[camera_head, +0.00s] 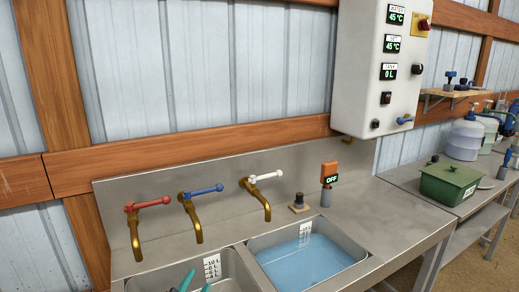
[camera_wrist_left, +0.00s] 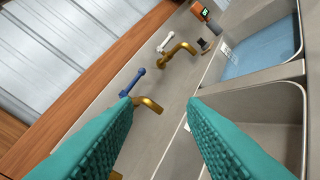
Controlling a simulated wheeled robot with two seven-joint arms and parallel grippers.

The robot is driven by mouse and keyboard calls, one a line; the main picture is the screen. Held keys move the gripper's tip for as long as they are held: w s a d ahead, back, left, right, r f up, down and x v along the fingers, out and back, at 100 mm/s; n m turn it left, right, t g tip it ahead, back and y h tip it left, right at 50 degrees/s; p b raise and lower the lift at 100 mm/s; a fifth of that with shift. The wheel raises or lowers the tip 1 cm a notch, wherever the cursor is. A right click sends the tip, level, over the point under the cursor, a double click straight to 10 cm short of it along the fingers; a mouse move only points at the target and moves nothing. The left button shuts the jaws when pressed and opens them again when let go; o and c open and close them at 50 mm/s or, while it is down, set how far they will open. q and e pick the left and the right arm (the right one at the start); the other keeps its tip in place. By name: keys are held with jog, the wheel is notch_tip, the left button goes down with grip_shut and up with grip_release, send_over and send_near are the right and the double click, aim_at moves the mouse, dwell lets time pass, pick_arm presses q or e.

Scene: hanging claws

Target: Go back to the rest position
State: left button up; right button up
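My left gripper (camera_head: 196,285) shows only as two teal fingertips at the bottom edge of the head view, over the left basin. In the left wrist view its ribbed teal fingers (camera_wrist_left: 160,103) are spread apart with nothing between them. The blue-handled tap (camera_head: 203,189) appears beyond the left fingertip in the wrist view (camera_wrist_left: 131,83); I cannot tell whether they touch. The red-handled tap (camera_head: 150,201) and white-handled tap (camera_head: 263,177) stand on either side of it. My right gripper is in neither view.
The right basin (camera_head: 355,244) holds blue water (camera_head: 303,259); the left basin (camera_head: 240,270) has a level scale. An orange OFF-labelled device (camera_head: 330,172) stands behind. A white control box (camera_head: 350,70) hangs above, reading 45 °C twice and 0 L. A green box (camera_head: 449,182) sits at right.

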pick_arm(q)
jog(key=s+a+f+n+g+y, duration=0.1)
jog(key=s+a+f+n+g, duration=0.25)
jog(key=s+f, duration=0.25)
jog(key=s+a+f+n+g+y, duration=0.1)
jog(key=s+a+f+n+g, duration=0.1)
jog(key=s+f+n+g, duration=0.3)
jog(key=s+a+f+g, duration=0.1)
jog(key=s+f+g, duration=0.2)
jog(key=s, duration=0.5)
jog(key=s+f+g, duration=0.3)
jog(key=s, duration=0.6)
notch_tip(320, 180, down, 28)
jog(key=s, duration=0.1)
jog(key=s+a+f+g, duration=0.2)
jog(key=s+a+f, duration=0.1)
jog(key=s+f, duration=1.1)
jog(key=shift+s+f, duration=0.3)
jog(key=shift+s, duration=0.65)
